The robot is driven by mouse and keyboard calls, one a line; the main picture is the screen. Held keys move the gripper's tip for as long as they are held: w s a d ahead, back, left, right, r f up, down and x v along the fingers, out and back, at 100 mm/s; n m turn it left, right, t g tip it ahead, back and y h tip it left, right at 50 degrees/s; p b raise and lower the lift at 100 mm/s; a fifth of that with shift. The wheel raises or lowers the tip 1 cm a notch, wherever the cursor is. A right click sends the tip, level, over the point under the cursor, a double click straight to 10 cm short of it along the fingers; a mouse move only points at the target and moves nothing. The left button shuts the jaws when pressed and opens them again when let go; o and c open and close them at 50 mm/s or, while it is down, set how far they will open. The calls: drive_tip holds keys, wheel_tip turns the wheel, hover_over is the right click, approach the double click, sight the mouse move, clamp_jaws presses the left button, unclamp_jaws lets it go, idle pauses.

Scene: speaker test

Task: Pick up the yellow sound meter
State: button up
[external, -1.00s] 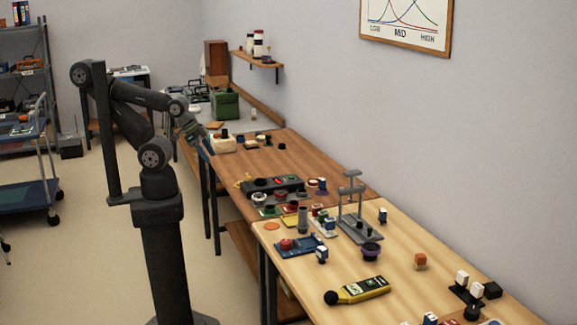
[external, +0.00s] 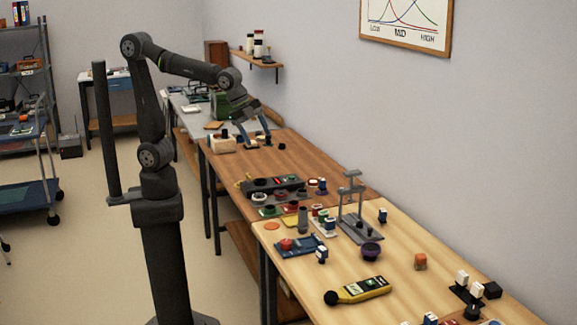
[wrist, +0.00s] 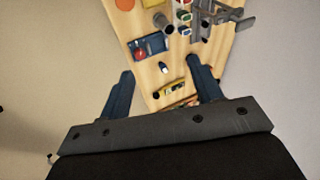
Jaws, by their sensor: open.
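The yellow sound meter (external: 362,291), with a black ball at one end, lies on the near pale wooden table (external: 412,228). In the wrist view the sound meter (wrist: 174,93) shows small and partly hidden, beyond and between my fingers. My gripper (external: 259,144) is open and points down over the far brown table, well away from the meter. Its two blue fingers also show spread apart in the wrist view (wrist: 160,66), with nothing held between them.
A blue tray with a red knob (external: 298,245), a grey stand (external: 352,205) and a purple cup (external: 370,251) stand behind the meter. Bare tabletop surrounds the meter. The wall runs along the right.

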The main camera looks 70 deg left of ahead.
drive_tip(key=w+d+f+m, duration=0.15)
drive_tip(key=d+m, duration=0.25)
drive_tip(key=d, duration=0.4)
drive_tip(key=w+d+m, duration=0.2)
drive_tip(key=d+m, duration=0.1)
drive_tip(key=d, duration=0.5)
drive_tip(key=w+d+m, duration=0.2)
drive_tip(key=d+m, duration=0.2)
drive_tip(key=d, duration=0.5)
drive_tip(key=s+d+f+m, duration=0.1)
drive_tip(key=d+f+m, duration=0.2)
drive_tip(key=d, duration=0.3)
drive_tip(key=s+d+f+m, duration=0.1)
drive_tip(key=d+f+m, duration=0.2)
drive_tip(key=d, duration=0.4)
drive_tip(key=s+d+f+m+y, duration=0.1)
drive_tip(key=s+d+f+m, duration=0.6)
drive_tip(key=d, duration=0.4)
drive_tip(key=n, duration=0.1)
hover_over(329, 292)
drive_tip(key=s+a, duration=0.1)
drive_tip(key=s, duration=0.2)
wheel_tip(329, 292, down, 12)
drive_tip(key=shift+w+x, duration=0.2)
drive_tip(key=shift+x, duration=1.2)
drive_tip(key=shift+w+x, duration=0.2)
drive_tip(key=shift+x, duration=1.2)
drive_tip(key=shift+r, duration=0.15)
drive_tip(key=c, duration=1.2)
